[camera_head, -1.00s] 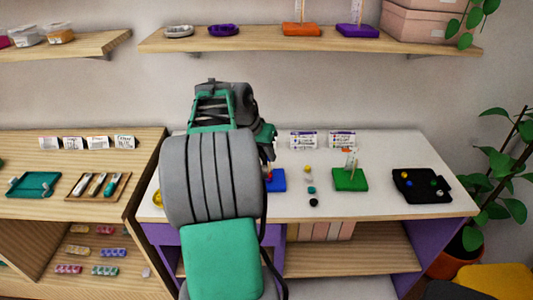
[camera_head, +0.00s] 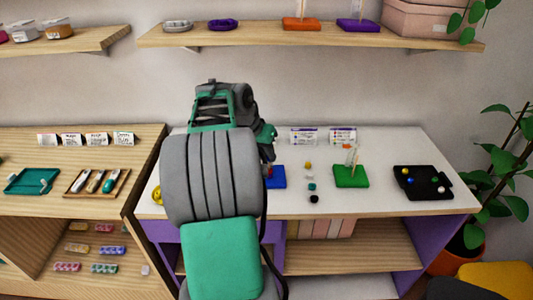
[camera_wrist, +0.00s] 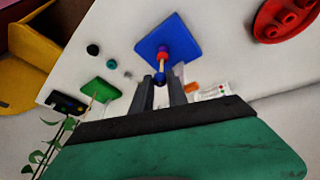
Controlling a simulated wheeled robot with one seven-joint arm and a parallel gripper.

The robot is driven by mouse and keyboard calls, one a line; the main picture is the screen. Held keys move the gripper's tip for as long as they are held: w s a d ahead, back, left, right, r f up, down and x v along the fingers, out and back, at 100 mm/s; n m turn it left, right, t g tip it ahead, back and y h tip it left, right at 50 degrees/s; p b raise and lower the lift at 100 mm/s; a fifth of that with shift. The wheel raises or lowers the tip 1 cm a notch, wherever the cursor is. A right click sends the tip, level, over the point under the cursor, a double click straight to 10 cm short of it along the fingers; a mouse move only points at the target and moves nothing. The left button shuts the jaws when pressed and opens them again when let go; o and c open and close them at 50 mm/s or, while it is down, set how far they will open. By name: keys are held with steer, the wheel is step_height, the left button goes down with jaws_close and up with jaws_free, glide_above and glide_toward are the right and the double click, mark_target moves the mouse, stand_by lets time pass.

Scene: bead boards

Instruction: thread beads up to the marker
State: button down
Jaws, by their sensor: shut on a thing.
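My gripper (camera_wrist: 161,88) is shut on a blue bead (camera_wrist: 160,79). It is in front of the blue board (camera_wrist: 182,46) in the wrist view. A pale peg stands on this board, and a red bead (camera_wrist: 162,48) shows in line with it; I cannot tell whether the held bead is around the peg. In the head view my arm hides the gripper and part of the blue board (camera_head: 279,183). A green board (camera_head: 351,177) carries an upright peg with an orange piece near its top. Loose yellow (camera_head: 308,165), teal (camera_head: 312,187) and black (camera_head: 314,198) beads lie between the boards.
A black tray (camera_head: 405,177) with several beads lies at the right of the white table. A red dish (camera_wrist: 262,28) with red pieces is in the wrist view. Two printed cards (camera_head: 303,137) stand behind the boards. A wooden shelf (camera_head: 420,43) hangs above.

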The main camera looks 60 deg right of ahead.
steer(key=shift+f, duration=0.25)
steer(key=c, duration=1.2)
jaws_free()
steer(key=shift+c, duration=0.2)
steer(key=v, duration=0.8)
steer(key=shift+w, duration=0.15)
